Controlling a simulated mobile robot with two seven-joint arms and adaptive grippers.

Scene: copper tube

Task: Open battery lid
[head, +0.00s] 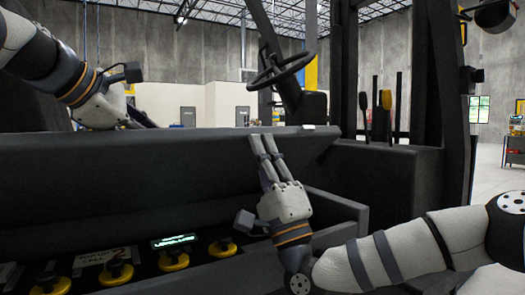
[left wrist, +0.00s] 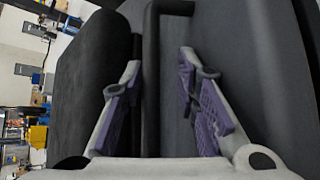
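The battery lid (head: 150,185) is a long dark panel that stands raised behind the battery in the head view. Below it, yellow battery caps (head: 174,261) and a small lit green display (head: 175,241) show in the open compartment. My right gripper (head: 262,137) points up in front of the lid, its fingertips at the lid's top edge; their gap is unclear. My left gripper (head: 150,122) is at the lid's top edge on the left, its fingers mostly hidden. In the left wrist view, my left gripper (left wrist: 160,80) has its purple-padded fingers wide apart, with a dark panel edge between them.
The steering wheel (head: 282,68) and levers (head: 386,100) of the forklift stand behind the lid. A dark upright post (head: 452,120) rises on the right. The compartment's side wall (head: 338,215) lies beside my right arm. Open floor shows at far right.

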